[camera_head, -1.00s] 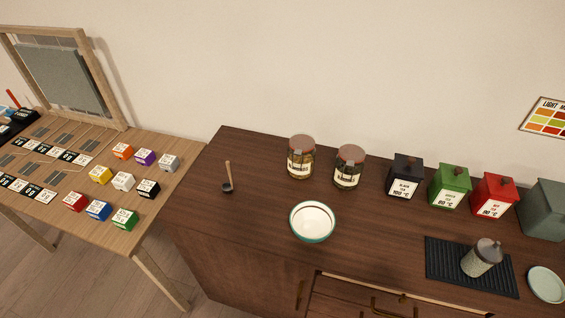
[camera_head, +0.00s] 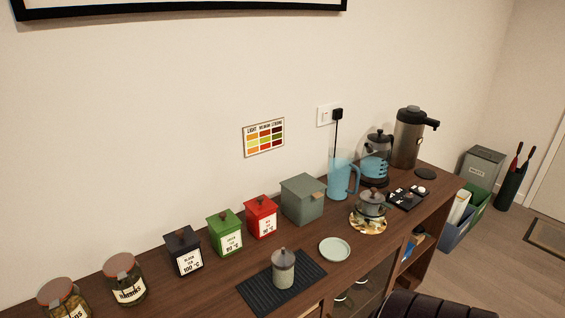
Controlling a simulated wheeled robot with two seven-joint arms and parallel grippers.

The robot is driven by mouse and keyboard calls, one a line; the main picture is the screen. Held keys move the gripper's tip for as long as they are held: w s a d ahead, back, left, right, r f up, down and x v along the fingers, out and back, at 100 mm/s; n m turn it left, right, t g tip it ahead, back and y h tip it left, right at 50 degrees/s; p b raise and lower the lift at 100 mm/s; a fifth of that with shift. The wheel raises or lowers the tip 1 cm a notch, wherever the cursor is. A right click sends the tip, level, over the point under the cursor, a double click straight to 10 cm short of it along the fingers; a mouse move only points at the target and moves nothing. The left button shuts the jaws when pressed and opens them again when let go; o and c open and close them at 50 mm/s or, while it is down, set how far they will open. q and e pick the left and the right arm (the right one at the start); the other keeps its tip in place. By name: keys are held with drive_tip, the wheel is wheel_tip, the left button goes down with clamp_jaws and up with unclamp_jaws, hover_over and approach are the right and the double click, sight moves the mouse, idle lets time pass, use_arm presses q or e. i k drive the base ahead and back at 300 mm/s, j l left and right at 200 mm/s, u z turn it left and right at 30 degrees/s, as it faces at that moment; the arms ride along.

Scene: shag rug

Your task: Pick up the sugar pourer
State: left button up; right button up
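Neither of my grippers is in view, and nothing is touching the canister.
A pale saucer (camera_head: 334,250) lies right of the mat. Behind stand black (camera_head: 184,252), green (camera_head: 225,234) and red (camera_head: 262,218) tea boxes and a larger grey-green box (camera_head: 303,200). Jars (camera_head: 124,281) are at left; a teapot (camera_head: 371,205) and blue jug (camera_head: 341,178) at right.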

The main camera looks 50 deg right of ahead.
sight(284, 260)
drive_tip(key=l+z, duration=0.2)
drive_tip(key=z, duration=1.3)
drive_tip(key=k+l, duration=0.05)
